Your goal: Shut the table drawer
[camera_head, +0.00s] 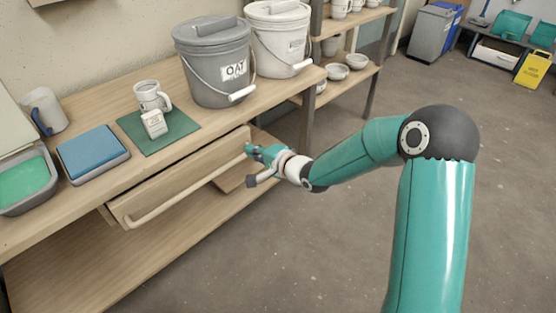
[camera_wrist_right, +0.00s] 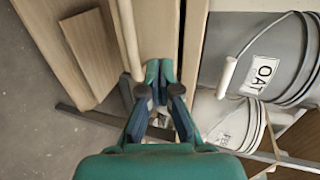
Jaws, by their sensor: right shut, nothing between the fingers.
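The table drawer (camera_head: 180,182) is under the wooden worktop, with a pale wooden front and a long bar handle (camera_head: 185,192). Its front appears to stand out a little from the worktop edge, most clearly at its left end; its inside is hidden. My right gripper (camera_head: 251,152) is shut and empty at the right end of the drawer front, by the handle's end. In the right wrist view the fingertips (camera_wrist_right: 161,72) are against or just in front of the drawer front (camera_wrist_right: 155,35), beside the handle (camera_wrist_right: 126,40). I cannot tell whether they touch. My left gripper is not in view.
On the worktop (camera_head: 90,105) stand a grey OAT bucket (camera_head: 215,75), a white bucket (camera_head: 278,50), a mug (camera_head: 150,95) on a green mat (camera_head: 170,138) and a blue-topped tray (camera_head: 92,152). A lower shelf (camera_head: 150,260) runs beneath. The floor in front is clear.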

